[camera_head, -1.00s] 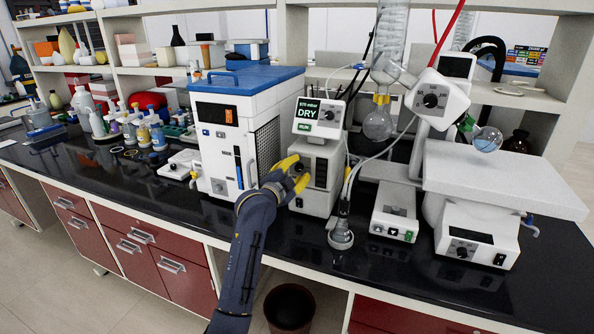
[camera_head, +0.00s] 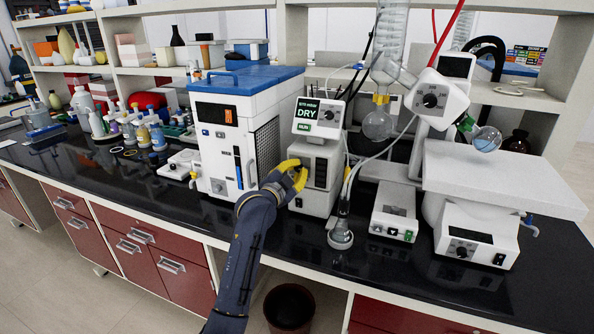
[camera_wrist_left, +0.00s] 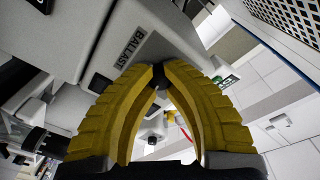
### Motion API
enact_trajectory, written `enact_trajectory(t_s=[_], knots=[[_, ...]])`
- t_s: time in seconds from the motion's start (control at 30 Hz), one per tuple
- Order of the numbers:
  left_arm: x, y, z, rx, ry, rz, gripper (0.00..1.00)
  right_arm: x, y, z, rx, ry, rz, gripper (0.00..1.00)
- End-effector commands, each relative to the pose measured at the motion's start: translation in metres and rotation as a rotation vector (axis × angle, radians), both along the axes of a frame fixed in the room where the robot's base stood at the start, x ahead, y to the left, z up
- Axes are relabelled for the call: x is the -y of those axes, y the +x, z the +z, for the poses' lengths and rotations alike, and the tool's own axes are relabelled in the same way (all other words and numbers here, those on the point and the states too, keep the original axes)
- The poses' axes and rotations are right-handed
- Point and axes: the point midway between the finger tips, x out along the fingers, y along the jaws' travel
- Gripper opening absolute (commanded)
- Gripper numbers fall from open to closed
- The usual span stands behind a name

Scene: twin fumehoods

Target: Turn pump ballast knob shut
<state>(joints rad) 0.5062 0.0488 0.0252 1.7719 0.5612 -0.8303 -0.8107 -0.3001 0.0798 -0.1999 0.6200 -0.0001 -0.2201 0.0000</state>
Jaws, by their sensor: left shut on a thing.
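The vacuum pump (camera_head: 322,172) is a pale box with a screen reading DRY on top, at the middle of the bench. My left gripper (camera_head: 297,174), with yellow fingers, is at the pump's front left. In the left wrist view the yellow fingertips (camera_wrist_left: 160,75) are closed on the small dark ballast knob (camera_wrist_left: 160,82), beside the printed label BALLAST (camera_wrist_left: 130,48). The fingers cover most of the knob. In the head view the fingers hide it. My right gripper is not in view.
A white and blue chiller box (camera_head: 222,135) stands close left of the pump. A glass flask (camera_head: 379,124) hangs to the right, with a tube and a small vessel (camera_head: 340,236) near the pump.

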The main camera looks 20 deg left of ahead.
Motion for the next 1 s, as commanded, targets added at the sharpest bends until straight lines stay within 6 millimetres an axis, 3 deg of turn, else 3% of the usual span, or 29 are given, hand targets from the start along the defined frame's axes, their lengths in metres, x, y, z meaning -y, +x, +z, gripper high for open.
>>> enact_trajectory(t_s=[1.0], knots=[[-0.0001,-0.0001,-0.0028,-0.086,-0.955,0.003,0.0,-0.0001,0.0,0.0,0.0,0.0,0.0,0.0]])
